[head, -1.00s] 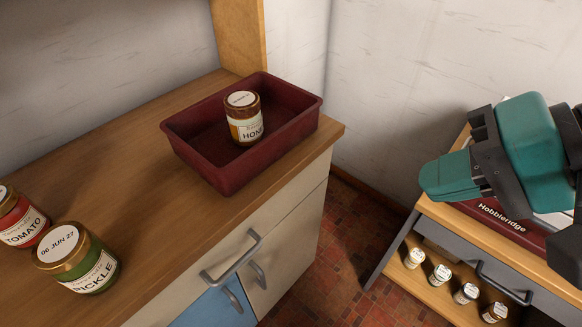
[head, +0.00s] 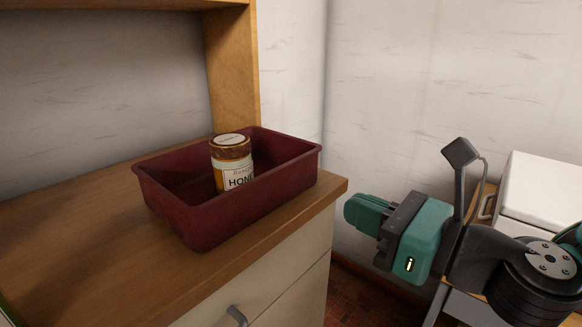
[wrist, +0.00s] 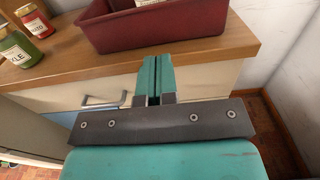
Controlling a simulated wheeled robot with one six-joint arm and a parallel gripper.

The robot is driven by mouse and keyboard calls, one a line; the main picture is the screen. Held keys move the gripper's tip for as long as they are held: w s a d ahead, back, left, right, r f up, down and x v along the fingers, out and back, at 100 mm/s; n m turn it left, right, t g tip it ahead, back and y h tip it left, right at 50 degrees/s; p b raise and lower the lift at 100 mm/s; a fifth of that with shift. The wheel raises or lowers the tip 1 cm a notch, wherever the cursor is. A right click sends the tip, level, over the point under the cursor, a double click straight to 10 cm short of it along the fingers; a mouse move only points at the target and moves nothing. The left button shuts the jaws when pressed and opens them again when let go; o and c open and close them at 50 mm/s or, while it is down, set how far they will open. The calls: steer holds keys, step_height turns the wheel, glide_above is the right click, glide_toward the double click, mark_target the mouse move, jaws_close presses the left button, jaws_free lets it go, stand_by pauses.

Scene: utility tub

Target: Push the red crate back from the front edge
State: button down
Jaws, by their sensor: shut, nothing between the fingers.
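The dark red crate (head: 240,213) sits on the wooden counter near its right end, close to the front edge. It also shows at the top of the wrist view (wrist: 170,34). A honey jar (head: 231,165) with a cream label stands upright inside the crate. My teal gripper (head: 352,210) is in the air to the right of the counter's end in the head view, apart from the crate. In the wrist view its shut, empty fingers (wrist: 155,70) point toward the crate's front wall, with the counter edge showing between.
A wooden upright (head: 232,80) rises behind the crate. Drawer handles (head: 237,315) stick out below.

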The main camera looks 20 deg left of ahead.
mark_target(278, 176)
steer(key=p+x, duration=0.6)
steer(key=x, duration=0.4)
steer(key=shift+a+r+p, duration=0.1)
steer(key=shift+a+p, duration=0.2)
steer(key=shift+p, duration=0.05)
steer(key=shift+w+a, duration=0.25)
steer(key=shift+a, duration=0.3)
